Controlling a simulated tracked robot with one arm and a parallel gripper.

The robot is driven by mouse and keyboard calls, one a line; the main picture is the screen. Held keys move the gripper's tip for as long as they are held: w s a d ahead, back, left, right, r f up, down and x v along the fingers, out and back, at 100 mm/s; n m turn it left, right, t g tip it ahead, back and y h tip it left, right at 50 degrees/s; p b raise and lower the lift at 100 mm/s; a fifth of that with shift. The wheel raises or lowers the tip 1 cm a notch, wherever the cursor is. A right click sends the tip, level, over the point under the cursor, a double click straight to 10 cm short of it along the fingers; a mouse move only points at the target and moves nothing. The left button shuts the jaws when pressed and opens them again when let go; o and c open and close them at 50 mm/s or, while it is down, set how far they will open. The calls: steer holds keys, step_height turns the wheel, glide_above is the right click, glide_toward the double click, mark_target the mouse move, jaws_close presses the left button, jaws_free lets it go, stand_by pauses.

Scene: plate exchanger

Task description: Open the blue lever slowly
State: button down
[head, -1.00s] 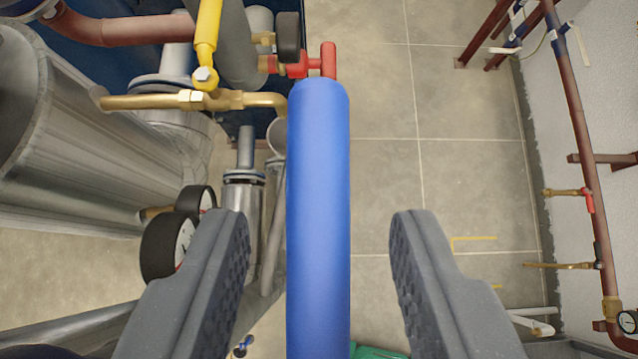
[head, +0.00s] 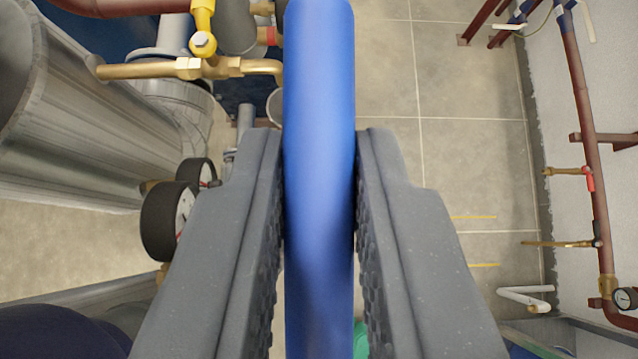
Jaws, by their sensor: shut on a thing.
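The blue lever (head: 319,80) is a long, smooth blue bar. It runs from the top middle of the head view down to the bottom edge. My gripper (head: 320,185) is shut on the lever, with one grey ridged finger against each side of it. The lever's far end shows near the top edge. Its near part, and where it joins anything, is out of view or hidden between the fingers.
Brass pipework (head: 190,68) with a yellow handle (head: 203,20) is close on the left. Black gauges (head: 170,220) sit beside my left finger. A large metal-clad pipe (head: 90,130) fills the left. Open tiled floor (head: 455,165) and wall pipes (head: 585,120) lie right.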

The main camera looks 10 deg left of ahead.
steer(key=shift+r+b, duration=0.25)
steer(key=shift+b, duration=0.3)
steer(key=shift+s+r+t, duration=0.1)
steer(key=shift+r+t, duration=0.15)
steer(key=shift+t, duration=0.05)
steer(key=c, duration=1.4)
jaws_free()
steer(key=shift+s, duration=0.1)
steer(key=b+v, duration=0.2)
steer(key=v, duration=1.1)
steer(key=shift+s+d+r, duration=0.1)
steer(key=shift+s, duration=0.15)
steer(key=shift+d, duration=0.1)
